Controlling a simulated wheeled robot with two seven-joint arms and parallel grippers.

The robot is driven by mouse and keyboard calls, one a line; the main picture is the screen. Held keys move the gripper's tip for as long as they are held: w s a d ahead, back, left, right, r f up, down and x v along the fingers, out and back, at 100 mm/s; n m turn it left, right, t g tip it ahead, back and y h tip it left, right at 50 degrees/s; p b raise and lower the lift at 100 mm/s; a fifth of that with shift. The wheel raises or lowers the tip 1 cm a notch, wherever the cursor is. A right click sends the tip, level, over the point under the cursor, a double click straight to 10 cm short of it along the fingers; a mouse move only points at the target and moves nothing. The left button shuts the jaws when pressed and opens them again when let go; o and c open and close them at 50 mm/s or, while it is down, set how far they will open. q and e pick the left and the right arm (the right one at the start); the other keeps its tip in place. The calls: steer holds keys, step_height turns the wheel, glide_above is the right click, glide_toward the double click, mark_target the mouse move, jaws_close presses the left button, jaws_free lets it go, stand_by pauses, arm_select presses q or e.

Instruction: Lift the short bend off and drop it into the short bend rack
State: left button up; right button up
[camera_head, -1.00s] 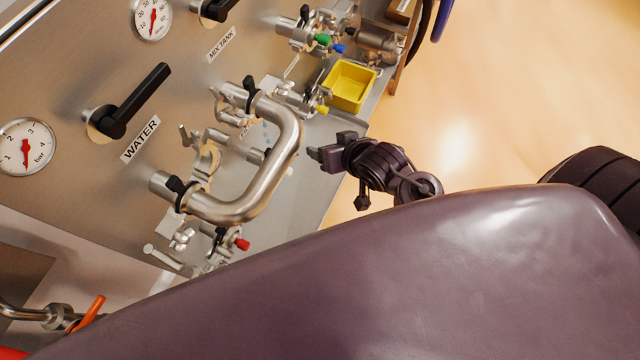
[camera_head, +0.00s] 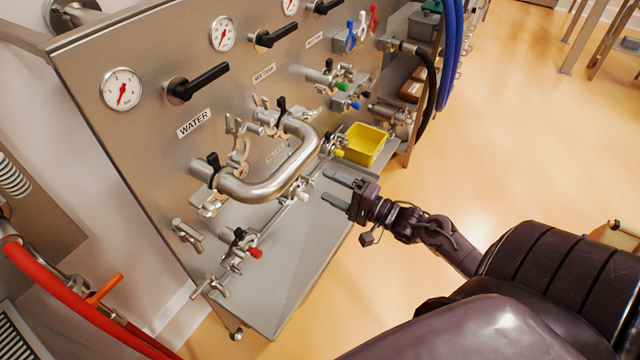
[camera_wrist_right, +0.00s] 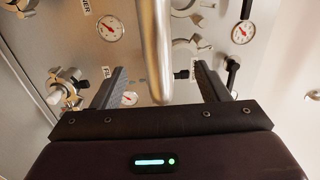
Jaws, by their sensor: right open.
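The short bend (camera_head: 271,183) is a polished steel U-shaped pipe on the front of the steel panel, its two ends at ports with black-handled clamps. It also shows in the right wrist view (camera_wrist_right: 156,50) as an upright tube, seen between the fingers. My right gripper (camera_head: 333,188) is open and empty. It is right of the bend with its fingers pointing toward it, and a gap shows in the head view. My left gripper is out of view. I cannot identify the short bend rack in these frames.
The panel (camera_head: 140,150) carries gauges, black valve handles and several small clamped fittings. A steel shelf (camera_head: 290,255) runs below the bend. A yellow bin (camera_head: 363,146) stands at its far end. A red hose (camera_head: 60,300) lies at lower left. Open floor is to the right.

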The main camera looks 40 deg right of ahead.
mark_target(301, 171)
steer(key=b+x, duration=0.1)
steer(key=x, duration=0.2)
steer(key=b+x, duration=0.1)
steer(key=x, duration=0.2)
steer(key=b+x, duration=0.1)
steer(key=x, duration=0.2)
steer(key=shift+w+d+f, duration=0.15)
steer(key=shift+d+f, duration=0.05)
steer(key=shift+d, duration=0.2)
steer(key=shift+w+a, duration=0.1)
steer(key=shift+w, duration=0.3)
steer(key=shift+w+a, duration=0.15)
steer(key=shift+w, duration=0.15)
steer(key=c, duration=0.9)
jaws_close()
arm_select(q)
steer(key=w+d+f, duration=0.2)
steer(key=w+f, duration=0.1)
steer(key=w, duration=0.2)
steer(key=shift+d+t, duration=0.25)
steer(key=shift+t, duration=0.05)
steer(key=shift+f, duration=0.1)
